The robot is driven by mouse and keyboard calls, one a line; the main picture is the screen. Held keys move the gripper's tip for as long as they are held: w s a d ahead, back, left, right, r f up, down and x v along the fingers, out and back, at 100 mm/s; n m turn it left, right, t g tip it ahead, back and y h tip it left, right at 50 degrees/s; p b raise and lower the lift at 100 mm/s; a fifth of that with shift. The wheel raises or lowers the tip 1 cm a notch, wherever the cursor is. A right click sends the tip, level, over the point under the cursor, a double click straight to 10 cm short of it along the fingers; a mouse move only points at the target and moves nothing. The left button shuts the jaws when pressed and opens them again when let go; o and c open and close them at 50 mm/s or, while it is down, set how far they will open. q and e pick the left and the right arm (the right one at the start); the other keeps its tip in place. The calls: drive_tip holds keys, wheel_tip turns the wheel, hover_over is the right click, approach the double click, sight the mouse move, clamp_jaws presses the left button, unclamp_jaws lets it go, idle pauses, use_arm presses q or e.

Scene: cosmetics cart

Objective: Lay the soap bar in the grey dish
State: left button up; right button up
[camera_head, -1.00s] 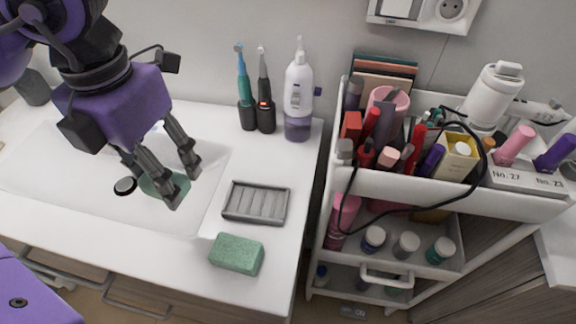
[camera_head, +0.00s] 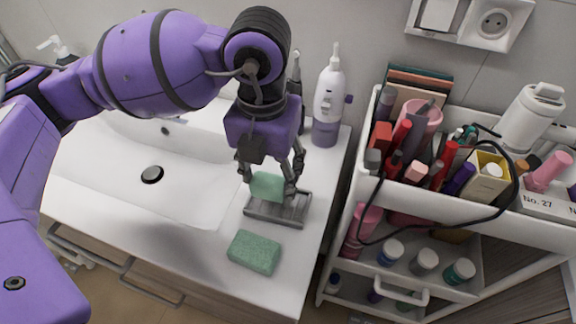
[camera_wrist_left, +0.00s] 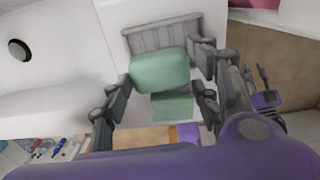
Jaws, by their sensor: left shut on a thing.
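The pale green soap bar (camera_head: 267,185) is between the fingers of my left gripper (camera_head: 268,188), which is shut on it. Both are at the grey ribbed dish (camera_head: 295,212) on the white counter, and the soap overlaps its back left part in the head view. I cannot tell whether the soap touches the dish. In the left wrist view the soap (camera_wrist_left: 160,70) sits between the two fingers (camera_wrist_left: 160,92), with the dish (camera_wrist_left: 150,40) beyond it.
A green sponge-like block (camera_head: 255,252) lies on the counter in front of the dish. The sink basin (camera_head: 185,185) is to the left. A white pump bottle (camera_head: 328,100) stands behind, and a loaded cosmetics cart (camera_head: 440,205) stands right of the counter.

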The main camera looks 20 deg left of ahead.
sight(277, 190)
use_arm(q)
drive_tip(key=shift+w+d+f, duration=0.2)
drive_tip(key=shift+d+f, duration=0.1)
drive_tip(key=shift+f, duration=0.15)
drive_tip(key=shift+w+d+f, duration=0.1)
drive_tip(key=shift+d+f, duration=0.05)
drive_tip(key=shift+f, duration=0.8)
drive_tip(key=shift+w+d+f, duration=0.1)
drive_tip(key=shift+f, duration=0.85)
drive_tip(key=shift+f, duration=0.2)
drive_tip(key=o, duration=1.2)
drive_tip(key=shift+r, duration=0.1)
wheel_tip(277, 190, up, 12)
drive_tip(key=shift+r, duration=0.15)
